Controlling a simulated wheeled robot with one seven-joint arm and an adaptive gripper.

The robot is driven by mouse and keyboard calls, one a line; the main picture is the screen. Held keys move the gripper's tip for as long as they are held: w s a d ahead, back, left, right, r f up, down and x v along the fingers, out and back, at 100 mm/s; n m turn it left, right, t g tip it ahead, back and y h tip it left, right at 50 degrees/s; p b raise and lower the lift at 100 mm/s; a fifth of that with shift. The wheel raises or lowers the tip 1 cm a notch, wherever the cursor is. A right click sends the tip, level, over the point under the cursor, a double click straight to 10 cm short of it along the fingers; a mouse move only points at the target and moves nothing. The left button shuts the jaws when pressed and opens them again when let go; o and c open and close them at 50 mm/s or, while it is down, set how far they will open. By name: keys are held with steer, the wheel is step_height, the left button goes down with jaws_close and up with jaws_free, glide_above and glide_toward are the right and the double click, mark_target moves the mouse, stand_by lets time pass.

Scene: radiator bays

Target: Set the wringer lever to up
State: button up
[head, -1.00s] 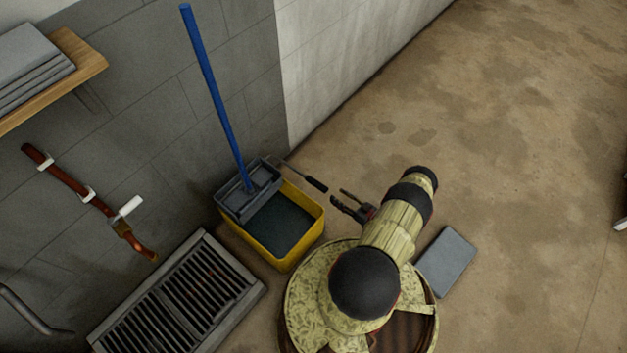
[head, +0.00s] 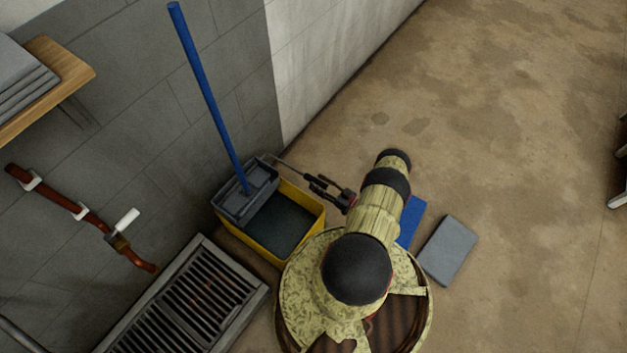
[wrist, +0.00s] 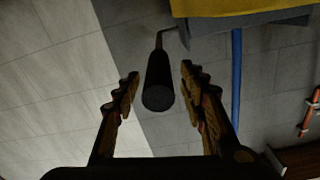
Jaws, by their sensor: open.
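The wringer (head: 247,192) is a dark grey box on the rim of a yellow bucket (head: 318,218). Its lever (head: 285,163) is a thin rod that runs from the wringer to the right, out past the bucket. In the wrist view the lever's black grip (wrist: 158,85) points toward the camera, between my two fingers. My gripper (head: 314,183) is open around the grip, and gaps show on both sides of it; the open gripper also shows in the wrist view (wrist: 160,92). In the head view my fingers partly hide the grip.
A blue mop handle (head: 207,95) leans up from the wringer by the grey wall. A floor grate (head: 190,300) lies at lower left, with a copper pipe (head: 80,210) on the wall above. A blue flat piece (head: 410,222) and a grey slab (head: 447,250) lie right of my arm. The floor at upper right is clear.

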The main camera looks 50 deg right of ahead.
mark_target(314, 179)
steer(key=shift+w+a, duration=0.1)
steer(key=shift+w, duration=1.4)
steer(key=shift+c, duration=0.6)
jaws_close()
